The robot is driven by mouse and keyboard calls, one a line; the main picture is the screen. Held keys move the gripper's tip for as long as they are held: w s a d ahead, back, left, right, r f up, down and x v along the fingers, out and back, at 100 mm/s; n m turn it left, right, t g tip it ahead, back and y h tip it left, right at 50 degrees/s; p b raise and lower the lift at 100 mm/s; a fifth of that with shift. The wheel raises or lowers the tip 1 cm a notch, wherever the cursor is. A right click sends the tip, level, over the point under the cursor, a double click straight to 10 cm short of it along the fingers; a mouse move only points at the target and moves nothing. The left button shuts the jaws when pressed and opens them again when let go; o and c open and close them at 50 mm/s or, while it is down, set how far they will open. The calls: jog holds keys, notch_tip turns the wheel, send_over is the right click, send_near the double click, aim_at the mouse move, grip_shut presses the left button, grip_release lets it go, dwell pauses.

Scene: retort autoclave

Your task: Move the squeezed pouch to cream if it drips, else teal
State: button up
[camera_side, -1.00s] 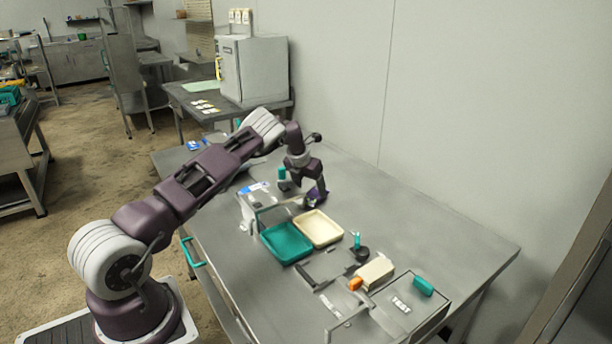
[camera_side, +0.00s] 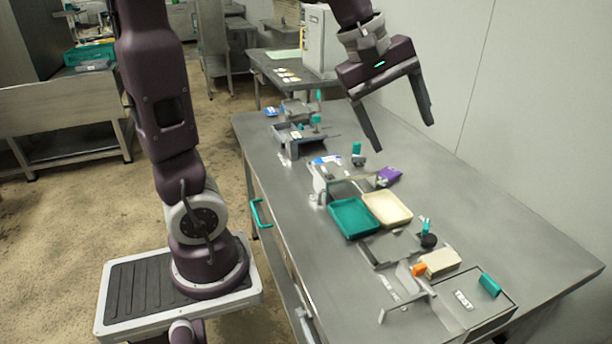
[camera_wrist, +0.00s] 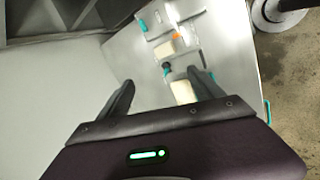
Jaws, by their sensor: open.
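A purple pouch (camera_side: 389,175) lies on the steel table behind the trays, touching or close to a metal fixture. I cannot see any drip. The cream tray (camera_side: 388,209) and the teal tray (camera_side: 353,218) sit side by side and look empty. My gripper (camera_side: 404,136) is open and empty, raised high above the table. In the wrist view, my gripper's fingers (camera_wrist: 160,78) are spread, with part of the cream tray (camera_wrist: 183,92) showing beyond them.
A metal fixture (camera_side: 335,180) stands left of the pouch. The table's right side is clear.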

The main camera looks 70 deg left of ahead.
jog(key=s+d+m, duration=0.4)
jog(key=s+m, duration=0.2)
jog(key=s, duration=0.2)
jog(key=shift+s+r, duration=0.15)
jog(key=shift+r, duration=0.05)
jog(key=s+f+m, duration=0.1)
jog(key=s+m, duration=0.2)
jog(key=s+f+m+y, duration=0.1)
jog(key=s+m, duration=0.2)
jog(key=s+d+f+m+y, duration=0.1)
jog(key=s+m, duration=0.2)
jog(key=s, duration=0.1)
jog(key=shift+s+d+f+t, duration=0.1)
jog(key=shift+f+t, duration=0.2)
jog(key=shift+c, duration=0.9)
jog(key=shift+s+f, duration=0.15)
jog(key=shift+s, duration=0.05)
jog(key=shift+c, duration=0.9)
